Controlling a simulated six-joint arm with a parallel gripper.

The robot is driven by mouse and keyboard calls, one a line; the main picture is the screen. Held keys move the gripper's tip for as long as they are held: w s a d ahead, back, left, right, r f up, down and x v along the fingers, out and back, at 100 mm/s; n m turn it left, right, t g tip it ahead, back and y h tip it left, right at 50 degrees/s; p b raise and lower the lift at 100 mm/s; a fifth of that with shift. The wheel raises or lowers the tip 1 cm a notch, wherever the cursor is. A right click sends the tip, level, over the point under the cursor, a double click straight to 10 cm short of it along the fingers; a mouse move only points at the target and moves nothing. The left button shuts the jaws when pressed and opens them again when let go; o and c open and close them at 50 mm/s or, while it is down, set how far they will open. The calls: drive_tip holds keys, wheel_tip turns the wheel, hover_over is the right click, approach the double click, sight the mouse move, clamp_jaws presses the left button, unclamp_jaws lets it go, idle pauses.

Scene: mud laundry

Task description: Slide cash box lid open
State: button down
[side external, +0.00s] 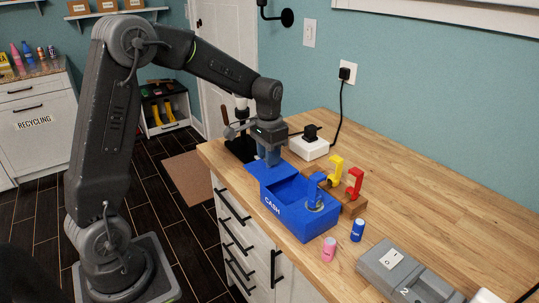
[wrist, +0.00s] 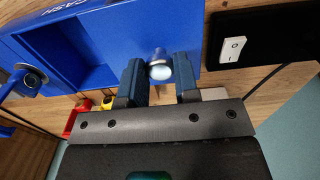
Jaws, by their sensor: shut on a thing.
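The blue cash box (side external: 283,212) sits on the wooden counter near its front edge, with "CASH" on its front. Its blue lid (wrist: 145,30) lies toward the far-left end in the side view, and an open recess shows beside it. My gripper (side external: 268,158) is down at the lid. In the wrist view my gripper (wrist: 160,80) has its two fingers on either side of a round silver knob (wrist: 160,68) on the lid, shut on it. A blue key (side external: 314,186) stands upright in a round metal lock at the near end of the box.
Behind the box, a wooden rack (side external: 344,202) holds a yellow key (side external: 336,166) and a red key (side external: 355,180). Pink (side external: 329,248) and blue (side external: 357,230) cylinders stand nearby. A grey switch box (side external: 394,262) is nearer, a white socket block (side external: 309,147) farther back.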

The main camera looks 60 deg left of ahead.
drive_tip(key=c, duration=1.1)
unclamp_jaws()
drive_tip(key=shift+r, duration=0.1)
drive_tip(key=shift+r, duration=2.9)
drive_tip(key=s+d+r+t, duration=0.2)
drive_tip(key=s+d, duration=0.4)
drive_tip(key=s, duration=0.4)
drive_tip(key=s+d+r+t, duration=0.2)
drive_tip(key=s+d, duration=0.4)
drive_tip(key=s, duration=0.5)
drive_tip(key=shift+d+r+t, duration=0.2)
drive_tip(key=shift+d+t, duration=0.1)
drive_tip(key=shift+t, duration=0.5)
